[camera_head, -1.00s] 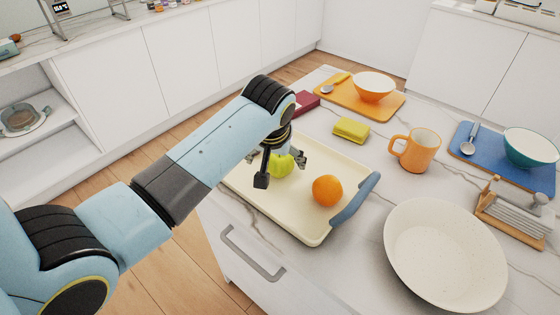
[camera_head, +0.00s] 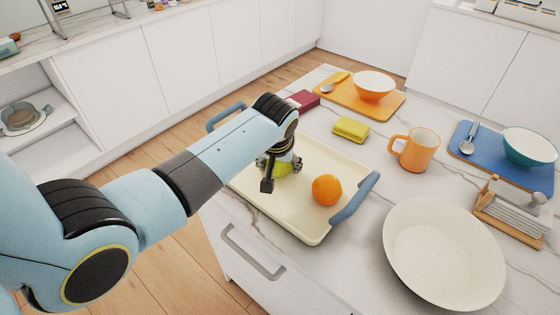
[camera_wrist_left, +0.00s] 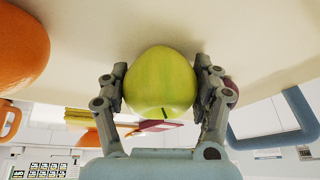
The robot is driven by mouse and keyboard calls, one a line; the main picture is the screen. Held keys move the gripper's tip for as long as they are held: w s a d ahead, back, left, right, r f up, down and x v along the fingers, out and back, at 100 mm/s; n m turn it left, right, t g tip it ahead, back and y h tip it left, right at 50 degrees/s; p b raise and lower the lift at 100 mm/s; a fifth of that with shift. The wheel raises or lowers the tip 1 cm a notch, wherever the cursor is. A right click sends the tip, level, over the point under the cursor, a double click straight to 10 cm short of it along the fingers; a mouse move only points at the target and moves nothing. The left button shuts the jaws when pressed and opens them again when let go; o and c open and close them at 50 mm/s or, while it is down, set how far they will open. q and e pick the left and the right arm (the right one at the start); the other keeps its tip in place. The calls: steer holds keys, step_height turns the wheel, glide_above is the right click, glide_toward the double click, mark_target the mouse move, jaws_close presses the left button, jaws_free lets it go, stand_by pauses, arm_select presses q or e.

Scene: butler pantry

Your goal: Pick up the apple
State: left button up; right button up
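The green apple (camera_head: 283,168) is at the far left part of the cream tray (camera_head: 310,234), partly hidden by my left gripper in the head view. My left gripper (camera_head: 282,175) reaches down over it. In the left wrist view the apple (camera_wrist_left: 161,82) fills the space between the two fingers of the left gripper (camera_wrist_left: 161,72). The fingers look closed against its two sides. The apple appears still at the tray surface; I cannot see a gap under it. My right gripper is not in view.
An orange (camera_head: 326,190) lies on the tray near the apple. The tray has blue handles (camera_head: 355,199). A large white bowl (camera_head: 444,253), an orange mug (camera_head: 415,150) and a yellow sponge-like block (camera_head: 351,129) stand nearby. A small dark red thing (camera_wrist_left: 231,91) shows behind the right finger.

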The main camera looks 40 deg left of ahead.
arm_select(q)
steer(key=c, duration=0.3)
steer(key=shift+c, duration=0.2)
steer(key=shift+r, duration=0.1)
